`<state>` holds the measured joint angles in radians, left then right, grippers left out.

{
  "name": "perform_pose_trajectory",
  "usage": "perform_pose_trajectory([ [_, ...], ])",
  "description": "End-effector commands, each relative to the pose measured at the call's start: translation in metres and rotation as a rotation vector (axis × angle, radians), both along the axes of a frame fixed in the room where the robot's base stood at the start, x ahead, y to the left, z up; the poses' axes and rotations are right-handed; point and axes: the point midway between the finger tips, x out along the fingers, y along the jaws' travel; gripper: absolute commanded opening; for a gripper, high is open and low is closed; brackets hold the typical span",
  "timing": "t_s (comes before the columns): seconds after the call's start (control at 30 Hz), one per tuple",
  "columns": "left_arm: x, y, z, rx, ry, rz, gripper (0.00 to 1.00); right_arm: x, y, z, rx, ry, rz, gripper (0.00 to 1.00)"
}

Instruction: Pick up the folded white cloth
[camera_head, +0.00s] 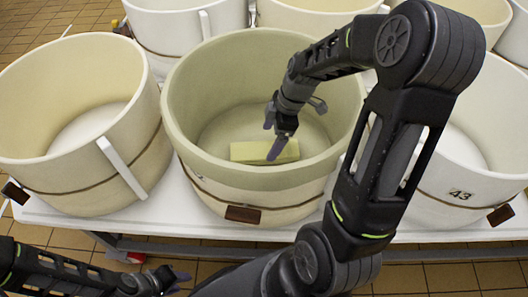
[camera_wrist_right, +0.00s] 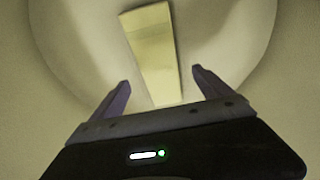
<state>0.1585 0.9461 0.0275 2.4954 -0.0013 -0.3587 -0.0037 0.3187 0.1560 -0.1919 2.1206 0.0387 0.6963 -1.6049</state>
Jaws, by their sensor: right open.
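The folded cloth (camera_head: 248,152) looks like a flat, pale yellowish rectangular block. It lies on the floor of the middle front vat (camera_head: 190,150). My right gripper (camera_head: 272,134) reaches down into this vat, over the right part of the cloth, and hides a little of it. In the right wrist view the cloth (camera_wrist_right: 152,50) lies lengthwise ahead, its near end between the two open fingers (camera_wrist_right: 161,79). The fingers hold nothing; how high they are above the cloth is unclear. My left gripper (camera_head: 170,279) is low at the left, outside the vats, its jaws too small to read.
The middle vat's wall surrounds my right gripper. Similar vats stand close at the left (camera_head: 38,165) and right (camera_head: 445,185), the right one marked 43. More vats stand behind. All rest on a white platform (camera_head: 180,218) above a tiled floor (camera_head: 440,277).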

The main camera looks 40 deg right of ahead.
Motion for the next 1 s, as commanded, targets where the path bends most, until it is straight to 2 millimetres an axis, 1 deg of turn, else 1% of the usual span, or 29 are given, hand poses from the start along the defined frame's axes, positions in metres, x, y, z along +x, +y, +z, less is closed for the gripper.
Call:
perform_pose_trajectory([
  [0.17,0.000,0.000,0.000,0.000,0.000,0.000,0.34,0.000,0.000,0.001,0.000,-0.001,0.000,0.89],
  [0.27,0.000,0.000,-0.001,0.000,0.000,0.000,0.34,0.001,0.001,-0.003,0.000,0.000,0.000,0.89],
  [0.37,0.000,0.000,-0.003,0.000,0.000,0.000,0.34,0.002,0.004,-0.014,0.001,0.002,0.001,0.89],
  [0.5,0.000,0.000,-0.007,0.000,0.000,0.001,0.34,0.005,0.009,-0.035,0.001,0.003,0.001,0.89],
  [0.63,0.000,0.000,-0.009,0.000,0.000,0.001,0.34,0.008,0.012,-0.048,0.000,0.000,0.000,0.89],
  [1.0,0.000,0.000,-0.009,0.000,0.000,0.001,0.34,0.008,0.012,-0.049,0.000,-0.001,0.000,0.89],
])
